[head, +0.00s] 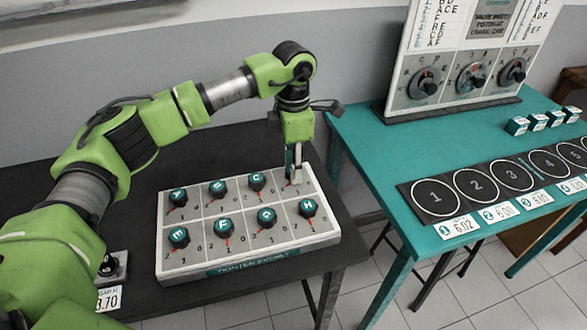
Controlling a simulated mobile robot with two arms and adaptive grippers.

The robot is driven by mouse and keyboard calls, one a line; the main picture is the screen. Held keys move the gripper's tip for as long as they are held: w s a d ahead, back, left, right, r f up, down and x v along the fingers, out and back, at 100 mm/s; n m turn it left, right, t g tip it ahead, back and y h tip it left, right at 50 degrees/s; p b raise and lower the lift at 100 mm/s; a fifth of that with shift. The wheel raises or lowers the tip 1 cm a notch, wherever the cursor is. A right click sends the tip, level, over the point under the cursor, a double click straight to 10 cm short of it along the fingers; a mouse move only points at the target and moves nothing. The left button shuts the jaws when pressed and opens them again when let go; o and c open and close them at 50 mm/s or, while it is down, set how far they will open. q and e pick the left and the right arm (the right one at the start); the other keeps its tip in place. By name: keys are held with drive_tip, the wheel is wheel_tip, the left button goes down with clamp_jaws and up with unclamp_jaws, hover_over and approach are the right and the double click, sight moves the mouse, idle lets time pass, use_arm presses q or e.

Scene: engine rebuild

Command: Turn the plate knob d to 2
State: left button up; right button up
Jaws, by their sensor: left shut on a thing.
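The white plate (205,262) lies on the black table and carries two rows of dark knobs with teal lettered tops. Each knob has a red pointer and a scale marked 2, 1, 0. My left gripper (295,174) points down at the back right cell, beside knob C (257,182) and behind knob H (308,208). It is shut on knob d there. The fingers hide most of that knob, and I cannot tell which number its pointer is at. My right gripper is not in view.
A teal table (372,150) on the right holds a black strip with numbered circles (437,197), several small teal blocks (517,126) and an upright dial panel (450,70). A small dial box (112,267) sits left of the plate.

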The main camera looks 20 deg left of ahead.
use_arm(q)
drive_tip(key=shift+r, duration=0.1)
idle(0.5)
drive_tip(key=o, duration=1.1)
wheel_tip(320, 180, up, 12)
